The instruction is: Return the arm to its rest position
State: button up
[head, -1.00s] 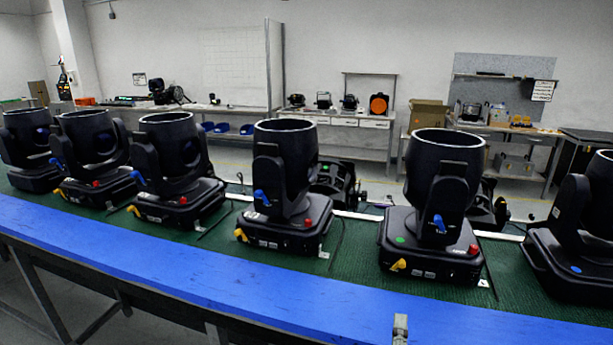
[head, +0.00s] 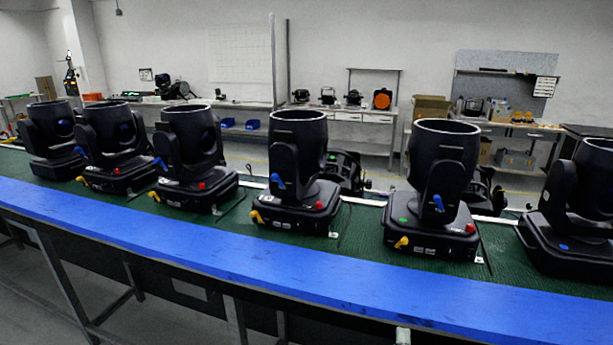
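A row of several black par cans stands upright on the green mat of the long table. One par can (head: 440,185) with a green dot, a blue lever, a yellow lever and a red knob stands right of centre. Another par can (head: 297,170) stands near the middle, and another (head: 188,155) stands left of it. A small grey piece (head: 403,336) shows at the bottom edge, in front of the table; I cannot tell if it is part of my arm. My gripper's fingers are not in view.
The blue front edge (head: 230,255) of the table runs across the view, bare of objects. Table legs (head: 60,270) stand below it at left. Behind the row are a workbench (head: 350,130) with devices, a cardboard box (head: 431,108) and a shelf unit with small items.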

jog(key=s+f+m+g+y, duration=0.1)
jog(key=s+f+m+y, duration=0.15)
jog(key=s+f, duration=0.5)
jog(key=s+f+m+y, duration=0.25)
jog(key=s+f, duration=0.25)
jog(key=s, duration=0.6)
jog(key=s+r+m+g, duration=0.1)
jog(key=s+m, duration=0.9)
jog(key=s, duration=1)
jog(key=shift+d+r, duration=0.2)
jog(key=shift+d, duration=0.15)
